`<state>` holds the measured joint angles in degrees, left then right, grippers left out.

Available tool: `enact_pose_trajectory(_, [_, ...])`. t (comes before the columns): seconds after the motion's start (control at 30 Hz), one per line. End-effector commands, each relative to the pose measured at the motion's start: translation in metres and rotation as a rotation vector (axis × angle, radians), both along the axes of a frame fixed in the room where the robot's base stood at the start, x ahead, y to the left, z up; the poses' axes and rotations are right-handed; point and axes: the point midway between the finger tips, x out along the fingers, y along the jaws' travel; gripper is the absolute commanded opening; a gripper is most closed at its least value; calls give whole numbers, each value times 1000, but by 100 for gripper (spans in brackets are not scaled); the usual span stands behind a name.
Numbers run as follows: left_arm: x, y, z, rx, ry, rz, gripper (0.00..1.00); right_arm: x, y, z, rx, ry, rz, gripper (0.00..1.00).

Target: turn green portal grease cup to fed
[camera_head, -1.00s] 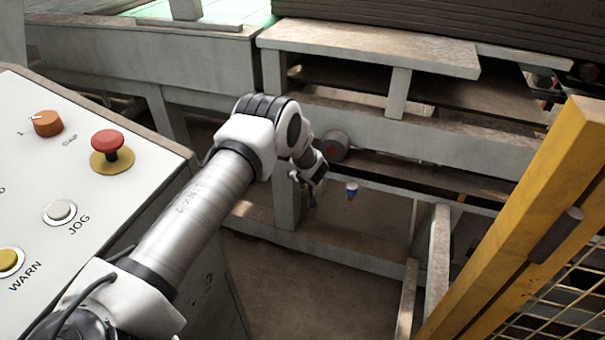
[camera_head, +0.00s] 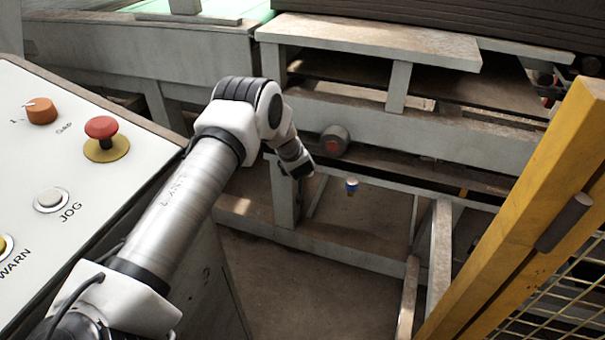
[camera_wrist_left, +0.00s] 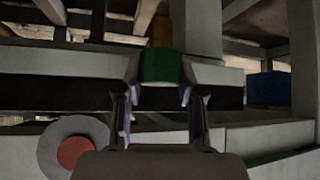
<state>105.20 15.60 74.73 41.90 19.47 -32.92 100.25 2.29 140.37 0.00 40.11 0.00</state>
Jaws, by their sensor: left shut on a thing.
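The green portal grease cup (camera_wrist_left: 162,67) sits between the fingers of my left gripper (camera_wrist_left: 160,92) in the left wrist view. The gripper is shut on its green part, and an amber part shows beyond it. In the head view my left wrist hides the green cup and the fingertips. I cannot read the cup's turn position or any mark on it. My right gripper is in neither view.
A blue cup (camera_head: 352,186) hangs right of my wrist; it also shows in the wrist view (camera_wrist_left: 268,88). A red-centred roller end (camera_head: 335,141) is close by. A control panel (camera_head: 75,200) stands left, a yellow post (camera_head: 530,200) right.

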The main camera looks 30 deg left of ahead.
Motion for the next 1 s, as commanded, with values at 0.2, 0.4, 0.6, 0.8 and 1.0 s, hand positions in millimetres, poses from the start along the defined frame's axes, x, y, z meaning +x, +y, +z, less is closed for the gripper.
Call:
enact_pose_trajectory(0.2, [1, 0, 2, 2, -4, -38, 3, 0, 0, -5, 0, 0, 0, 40])
enact_pose_trajectory(0.4, [1, 0, 2, 2, -2, -37, 3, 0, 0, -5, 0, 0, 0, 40])
enact_pose_trajectory(0.6, [0, 0, 1, 2, -1, -37, 64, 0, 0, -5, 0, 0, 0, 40])
enact_pose_trajectory(0.8, [-1, -1, 2, 1, -1, -37, 64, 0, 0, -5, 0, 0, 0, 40])
enact_pose_trajectory(1.0, [-17, -10, 22, -1, 0, -39, 64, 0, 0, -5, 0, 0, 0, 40])
